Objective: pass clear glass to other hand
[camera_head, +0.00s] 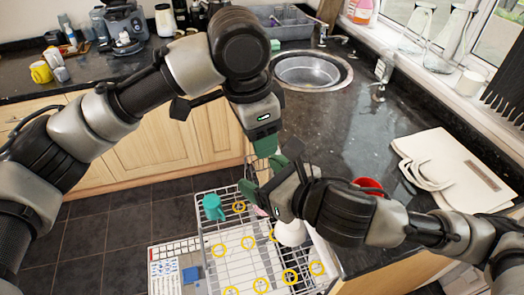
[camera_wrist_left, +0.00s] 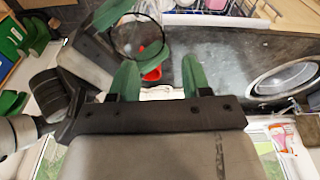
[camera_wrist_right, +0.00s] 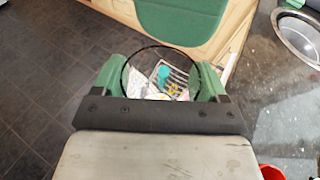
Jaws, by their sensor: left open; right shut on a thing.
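The clear glass (camera_wrist_right: 160,75) is seen in the right wrist view as a thin dark rim between the green fingers of my right gripper (camera_wrist_right: 158,84), which is shut on it. In the left wrist view the glass (camera_wrist_left: 137,36) shows as a round outline between the right gripper's fingers, ahead of my left gripper (camera_wrist_left: 160,82). My left gripper is open and empty, its two fingers apart. In the head view my left gripper (camera_head: 266,144) is just above my right gripper (camera_head: 262,182). The glass is hard to make out there.
An open dishwasher rack (camera_head: 235,245) with a teal cup (camera_head: 213,207) lies below the grippers. The dark counter (camera_head: 330,120) holds a round sink (camera_head: 313,70), a red bowl (camera_head: 369,185) and a white folded item (camera_head: 450,165). Dark floor tiles (camera_head: 90,235) are clear at left.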

